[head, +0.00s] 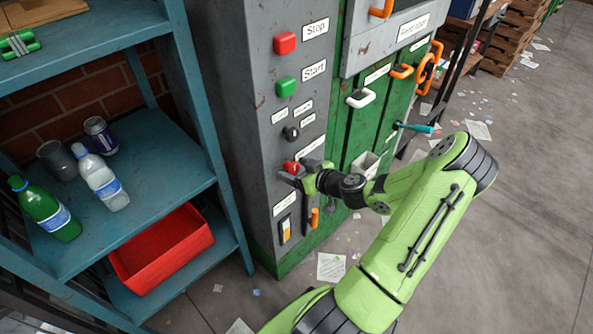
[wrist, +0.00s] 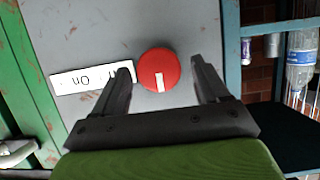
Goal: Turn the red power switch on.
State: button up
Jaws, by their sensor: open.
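The red power switch (head: 291,167) is a round knob on the grey front of the machine cabinet, below a small black knob. In the wrist view the red knob (wrist: 159,71) shows a white mark pointing toward the gripper's palm. A white label (wrist: 91,77) beside it is upside down and reads "On" at one end; the finger covers part of it. My gripper (head: 296,177) is at the switch. In the wrist view my gripper (wrist: 162,80) is open, with one finger on each side of the knob. A small gap shows on both sides.
Above are a red Stop button (head: 285,43) and a green Start button (head: 287,86). A white handle (head: 361,98) and a teal lever (head: 415,128) stick out at the right. A blue shelf (head: 150,165) with bottles, cans and a red bin (head: 160,250) stands left.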

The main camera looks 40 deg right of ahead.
jog(key=c, duration=1)
jog(key=shift+d, duration=0.1)
jog(key=m+y, duration=0.2)
jog(key=shift+d+m, duration=0.15)
jog(key=shift+m, duration=0.25)
jog(key=m+y, duration=0.2)
jog(key=m, duration=0.1)
jog(key=shift+d+f+t, duration=0.2)
jog(key=shift+t, duration=0.1)
jog(key=m, duration=0.1)
jog(key=m+y, duration=0.2)
jog(key=m, duration=0.1)
jog(key=shift+d+f+t, duration=0.15)
jog(key=shift+f+t, duration=0.1)
jog(key=shift+t, duration=0.15)
jog(key=shift+f+m+t+y+b, duration=0.1)
jog(key=shift+m+t+y+b, duration=0.5)
jog(key=shift+m, duration=1.2)
